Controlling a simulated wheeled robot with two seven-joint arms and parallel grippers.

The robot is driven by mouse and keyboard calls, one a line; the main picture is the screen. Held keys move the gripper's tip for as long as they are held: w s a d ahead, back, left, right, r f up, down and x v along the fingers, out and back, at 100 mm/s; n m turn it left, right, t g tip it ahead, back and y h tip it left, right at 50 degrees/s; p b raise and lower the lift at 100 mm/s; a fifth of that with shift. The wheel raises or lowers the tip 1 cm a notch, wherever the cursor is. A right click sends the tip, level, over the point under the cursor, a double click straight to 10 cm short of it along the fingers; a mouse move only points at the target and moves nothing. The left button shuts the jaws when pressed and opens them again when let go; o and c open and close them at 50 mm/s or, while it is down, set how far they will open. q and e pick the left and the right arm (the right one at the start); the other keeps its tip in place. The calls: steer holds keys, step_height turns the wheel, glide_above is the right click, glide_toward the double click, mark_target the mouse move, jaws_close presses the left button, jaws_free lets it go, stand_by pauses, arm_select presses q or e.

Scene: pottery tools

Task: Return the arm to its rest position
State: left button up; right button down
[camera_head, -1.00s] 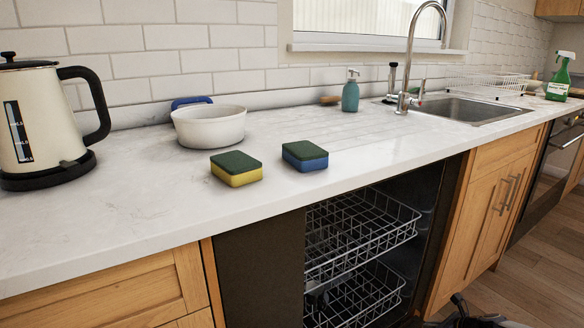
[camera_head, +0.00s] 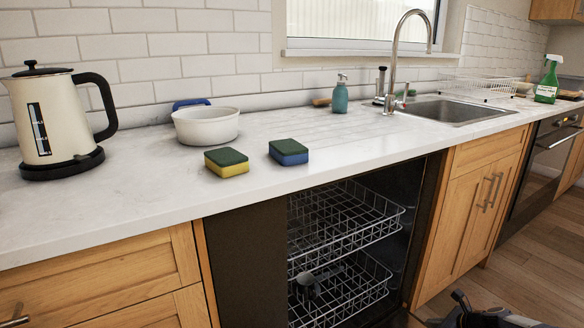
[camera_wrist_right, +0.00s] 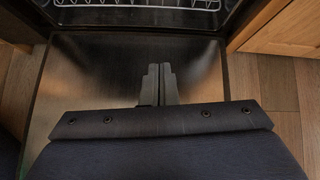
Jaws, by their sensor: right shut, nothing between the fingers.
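My right gripper (camera_head: 459,299) shows at the bottom right edge of the head view, low in front of the cabinets and away from the countertop. In the right wrist view its two fingers (camera_wrist_right: 159,70) are together with nothing between them. They are above the lowered dishwasher door (camera_wrist_right: 90,75). My left gripper is not in the head view.
The countertop (camera_head: 110,195) holds a kettle (camera_head: 60,120), a white pot (camera_head: 206,127), two sponges, green-yellow (camera_head: 226,163) and green-blue (camera_head: 289,152), and a soap bottle (camera_head: 340,96). The open dishwasher has an upper rack (camera_head: 340,225) and a lower rack (camera_head: 350,290). Floor (camera_head: 520,275) shows at right.

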steer(key=s+a+r+n+g+p, duration=0.1)
steer(key=s+a+r+n+p, duration=0.35)
steer(key=r, duration=0.85)
steer(key=s+a+r+n+p, duration=0.4)
steer(key=r+n+p, duration=0.15)
steer(key=r, duration=0.85)
steer(key=s+a+r+n+g+p, duration=0.1)
steer(key=s+a+r+n+p, duration=0.4)
steer(key=r, duration=0.8)
steer(key=s+a+r+n+p, duration=0.2)
steer(key=s+r+n+p, duration=0.2)
steer(key=s, duration=0.4)
steer(key=s+a+r+n+h+p, duration=0.1)
steer(key=s+a+r+n+p, duration=0.2)
steer(key=s+r+p, duration=0.4)
steer(key=s+a+r+n+p, duration=0.3)
steer(key=s+r+p, duration=0.3)
steer(key=s, duration=0.4)
steer(key=shift+r+n, duration=0.35)
steer(key=shift+n, duration=0.45)
